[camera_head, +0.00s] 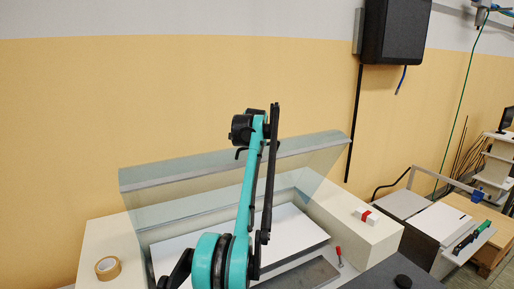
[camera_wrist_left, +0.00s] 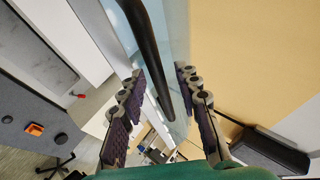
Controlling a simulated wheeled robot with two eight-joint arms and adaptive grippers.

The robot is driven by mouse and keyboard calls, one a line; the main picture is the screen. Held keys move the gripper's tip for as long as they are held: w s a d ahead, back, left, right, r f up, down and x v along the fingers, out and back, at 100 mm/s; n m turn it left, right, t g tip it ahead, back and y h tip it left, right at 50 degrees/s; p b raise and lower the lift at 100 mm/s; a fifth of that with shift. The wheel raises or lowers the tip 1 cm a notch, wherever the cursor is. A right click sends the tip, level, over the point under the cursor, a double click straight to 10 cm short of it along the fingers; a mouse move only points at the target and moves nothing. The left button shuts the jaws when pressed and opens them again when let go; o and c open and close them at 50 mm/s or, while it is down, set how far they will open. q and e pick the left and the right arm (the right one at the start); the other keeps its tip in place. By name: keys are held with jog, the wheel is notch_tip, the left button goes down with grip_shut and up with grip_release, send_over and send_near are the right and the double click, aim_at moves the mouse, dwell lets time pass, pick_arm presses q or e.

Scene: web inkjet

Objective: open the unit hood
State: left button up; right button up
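The unit's clear glass hood (camera_head: 155,192) stands raised and tilted over the white unit in the head view, with a grey strip along its upper edge. Below it a white panel (camera_head: 205,238) shows in the unit. My left arm rises in front of the hood and covers its middle; its gripper (camera_head: 256,122) is near the hood's upper edge. In the left wrist view a dark bar (camera_wrist_left: 148,45) runs along the glass between the fingers of my left gripper (camera_wrist_left: 164,108). The fingers stand apart, with gaps visible on both sides of the bar. My right gripper is out of view.
A black wall box (camera_head: 396,30) hangs above right.

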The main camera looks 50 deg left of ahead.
pick_arm(q)
jog(key=v, duration=1.2)
jog(key=shift+f, duration=0.2)
